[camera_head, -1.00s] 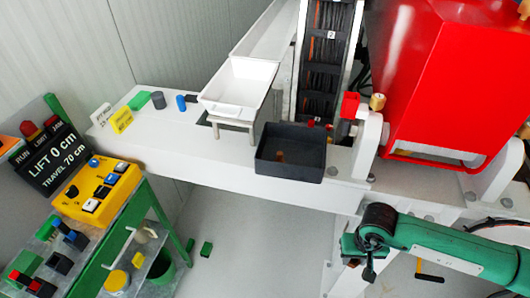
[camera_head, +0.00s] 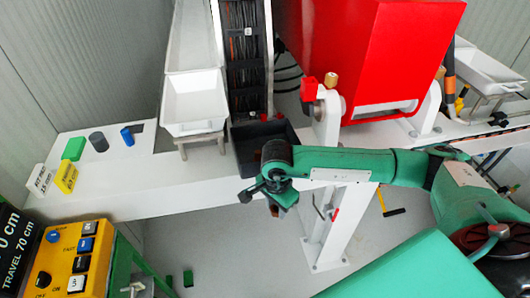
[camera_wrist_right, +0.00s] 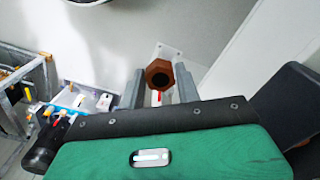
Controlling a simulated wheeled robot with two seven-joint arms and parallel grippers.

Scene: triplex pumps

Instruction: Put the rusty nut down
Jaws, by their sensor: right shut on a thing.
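The rusty nut (camera_wrist_right: 158,75) is a brown hexagonal ring with a dark hole. In the right wrist view it sits between the tips of the two grey fingers of my right gripper (camera_wrist_right: 157,88), which is shut on it. In the head view my right gripper (camera_head: 277,199) hangs just in front of the dark bin (camera_head: 243,154), near the bench's front edge. My arm hides part of the bin. My left gripper is not in view.
A white tray (camera_head: 194,103) stands left of the bin. Green, grey and blue pieces and two small signs are on the left of the white bench (camera_head: 150,190). A red machine (camera_head: 365,50) stands behind my arm. A yellow control box (camera_head: 73,259) is at lower left.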

